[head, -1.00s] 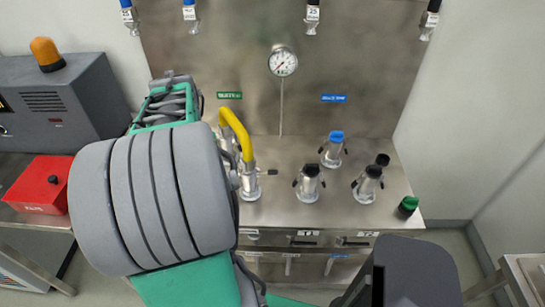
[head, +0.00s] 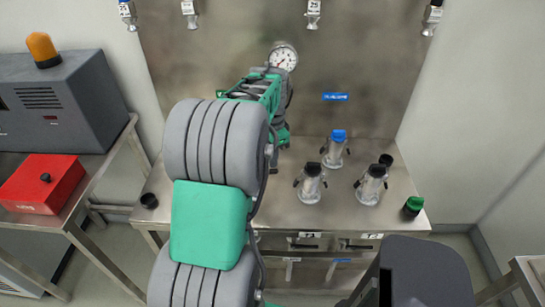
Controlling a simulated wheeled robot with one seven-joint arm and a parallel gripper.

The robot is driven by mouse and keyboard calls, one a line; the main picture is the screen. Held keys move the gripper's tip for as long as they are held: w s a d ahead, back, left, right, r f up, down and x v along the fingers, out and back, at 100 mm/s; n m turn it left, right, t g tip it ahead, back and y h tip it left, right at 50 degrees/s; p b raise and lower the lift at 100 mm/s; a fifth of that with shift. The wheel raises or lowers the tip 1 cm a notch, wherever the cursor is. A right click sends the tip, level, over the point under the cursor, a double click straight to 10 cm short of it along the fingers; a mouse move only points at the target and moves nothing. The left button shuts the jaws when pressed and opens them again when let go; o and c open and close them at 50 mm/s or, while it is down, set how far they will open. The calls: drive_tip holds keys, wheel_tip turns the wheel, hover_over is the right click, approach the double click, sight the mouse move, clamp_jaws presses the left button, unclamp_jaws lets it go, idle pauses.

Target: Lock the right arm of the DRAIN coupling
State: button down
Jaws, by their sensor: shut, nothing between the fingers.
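Four metal couplings are on the steel bench (head: 300,215) in the earlier view; I cannot read which is DRAIN. Two with black caps show now, one in the middle (head: 311,185) and one on the right (head: 371,187). A blue-capped one (head: 335,152) stands behind them. All three stand upright with small dark side arms. The coupling with the yellow hose is hidden behind my arm. My arm reaches over the left of the bench, its end part near the back panel. My gripper's fingers are hidden behind my own arm.
A green-topped cap (head: 412,208) stands at the right edge. A black ring (head: 149,201) lies at the left. A red box (head: 42,184) and grey console (head: 62,110) stand left.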

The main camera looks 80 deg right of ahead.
sight(273, 170)
drive_tip(key=shift+f+b, duration=2.1)
drive_tip(key=shift+f, duration=0.75)
drive_tip(key=shift+w+a+f+b, duration=0.1)
drive_tip(key=shift+w+f+b, duration=0.1)
drive_tip(key=shift+f, duration=0.3)
drive_tip(key=shift+w+f+b, duration=0.1)
drive_tip(key=shift+f+b, duration=0.1)
drive_tip(key=shift+f, duration=0.3)
drive_tip(key=shift+s+d+r+p, duration=0.2)
drive_tip(key=shift+s+r+p, duration=0.4)
drive_tip(key=shift+r, duration=0.05)
wheel_tip(273, 170, up, 6)
drive_tip(key=p, duration=0.4)
